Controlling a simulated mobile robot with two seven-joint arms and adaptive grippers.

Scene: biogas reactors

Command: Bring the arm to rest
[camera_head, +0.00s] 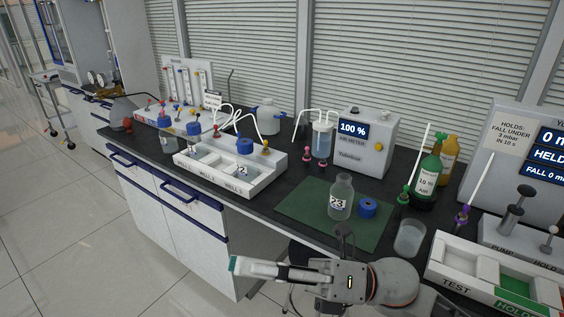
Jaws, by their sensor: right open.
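My right gripper (240,266) is in front of the bench, at the lower middle of the head view. It points left and is open, with nothing seen between its fingers. My right arm comes in from the lower right behind it. The gripper is apart from the bench and its objects. A clear bottle marked 23 (341,197) stands upright on the green mat (300,208), with a blue cap (368,207) lying beside it. My left gripper is not in view.
The dark bench (262,205) carries a white well tray (207,172), a meter reading 100 % (366,148), a green bottle (426,178), a clear beaker (409,238) and a TEST/HOLD tray (459,264). Open floor (90,240) lies to the left.

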